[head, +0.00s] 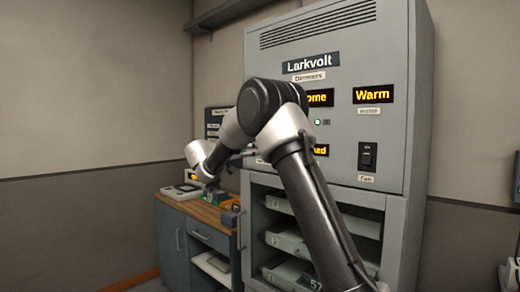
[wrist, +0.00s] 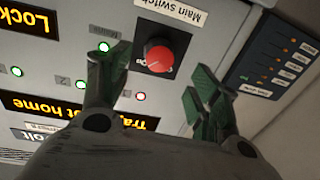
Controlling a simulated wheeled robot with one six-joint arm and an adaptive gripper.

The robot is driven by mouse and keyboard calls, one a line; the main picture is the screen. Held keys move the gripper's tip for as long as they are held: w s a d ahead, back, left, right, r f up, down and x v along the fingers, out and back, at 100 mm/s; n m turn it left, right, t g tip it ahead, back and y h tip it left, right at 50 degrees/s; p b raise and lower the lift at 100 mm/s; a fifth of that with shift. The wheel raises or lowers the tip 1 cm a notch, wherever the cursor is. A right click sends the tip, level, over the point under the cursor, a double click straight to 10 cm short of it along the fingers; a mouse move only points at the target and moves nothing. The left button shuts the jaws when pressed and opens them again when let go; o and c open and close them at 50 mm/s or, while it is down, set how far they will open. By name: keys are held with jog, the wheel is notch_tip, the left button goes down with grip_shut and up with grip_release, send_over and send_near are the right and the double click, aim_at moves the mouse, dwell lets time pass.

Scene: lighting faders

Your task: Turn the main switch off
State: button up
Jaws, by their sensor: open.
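The main switch (wrist: 160,56) is a round red knob on a black plate, seen upside down in the wrist view beside its "Main switch" label (wrist: 170,10). My gripper (wrist: 158,72) is open, with one green finger to the left of the knob and one to the right. Gaps show between the fingers and the knob; its depth from the panel is hard to judge. In the head view my gripper (head: 212,188) is small and dark, and I cannot make out the main switch there.
A grey cabinet marked "Larkvolt Dimmers" (head: 310,64) has lit displays, a black Fan switch (head: 367,157) and open shelves below. A wooden-topped bench (head: 185,203) stands left. In the wrist view, a dark panel (wrist: 275,55) sits right and indicator lights (wrist: 103,46) left.

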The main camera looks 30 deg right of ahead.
jog(key=x, duration=0.7)
jog(key=shift+d, duration=0.25)
jog(key=shift+c, duration=0.4)
jog(key=c, duration=0.9)
